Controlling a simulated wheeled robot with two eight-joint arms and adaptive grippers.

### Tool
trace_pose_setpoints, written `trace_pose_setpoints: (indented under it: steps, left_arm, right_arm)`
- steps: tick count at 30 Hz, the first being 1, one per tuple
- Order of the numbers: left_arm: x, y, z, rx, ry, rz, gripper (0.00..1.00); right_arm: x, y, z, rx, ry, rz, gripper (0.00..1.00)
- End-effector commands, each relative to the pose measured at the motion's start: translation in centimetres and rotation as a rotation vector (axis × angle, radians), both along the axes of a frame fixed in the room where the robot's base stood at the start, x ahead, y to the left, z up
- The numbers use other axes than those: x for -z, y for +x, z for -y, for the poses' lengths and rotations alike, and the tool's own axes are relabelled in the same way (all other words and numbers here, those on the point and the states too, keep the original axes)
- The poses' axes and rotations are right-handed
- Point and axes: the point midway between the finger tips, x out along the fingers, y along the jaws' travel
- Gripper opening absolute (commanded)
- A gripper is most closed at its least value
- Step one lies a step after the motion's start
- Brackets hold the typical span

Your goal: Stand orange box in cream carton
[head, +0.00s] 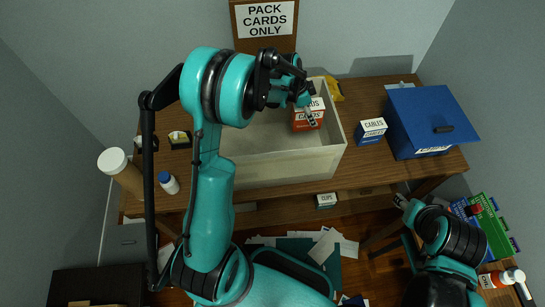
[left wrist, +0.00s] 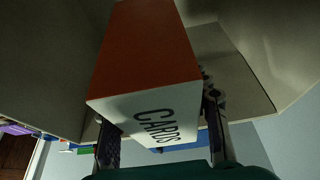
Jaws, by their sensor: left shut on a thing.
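The cream carton (head: 285,169) stands open-topped on the desk. The orange box (head: 308,122), with a white band marked CARDS, is inside the carton's outline near its right end. It looks upright in the head view. My left gripper (head: 307,104) reaches over the carton and is shut on the orange box. In the left wrist view the fingers (left wrist: 162,140) lie on both sides of the box (left wrist: 146,48), and carton walls (left wrist: 275,45) surround it. Whether its base touches the carton floor is hidden. My right gripper (head: 401,201) is low at the right, away from the carton.
A blue CABLES box (head: 371,130) and a lidded blue bin (head: 432,115) stand right of the carton. A yellow item (head: 334,90) lies behind it. A white-lidded cylinder (head: 114,162) and a small bottle (head: 169,183) are at the left. Papers (head: 333,244) litter the floor.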

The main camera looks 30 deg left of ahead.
Motion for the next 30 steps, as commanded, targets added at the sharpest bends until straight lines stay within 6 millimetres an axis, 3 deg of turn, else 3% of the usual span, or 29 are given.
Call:
trace_pose_setpoints:
  steps: [1, 6, 14, 21, 30]
  left_arm:
    - [2.7, 0.0, 0.0, 0.000, 0.000, 0.000, 0.13]
    - [5.7, 0.0, 0.0, 0.000, 0.000, 0.000, 0.13]
    - [7.8, 0.0, 0.0, -0.001, 0.000, 0.000, 0.13]
    - [12.2, 0.0, 0.0, -0.001, 0.000, 0.000, 0.13]
    - [16.0, 0.0, 0.0, -0.001, 0.000, 0.000, 0.13]
  right_arm:
    - [2.8, 0.0, 0.0, 0.000, 0.000, 0.000, 0.42]
    - [5.7, 0.0, 0.0, 0.000, 0.000, 0.000, 0.42]
    - [7.1, 0.0, 0.0, 0.000, 0.000, 0.000, 0.42]
    - [8.6, 0.0, 0.0, 0.000, 0.000, 0.000, 0.42]
    - [10.0, 0.0, 0.0, 0.000, 0.000, 0.000, 0.42]
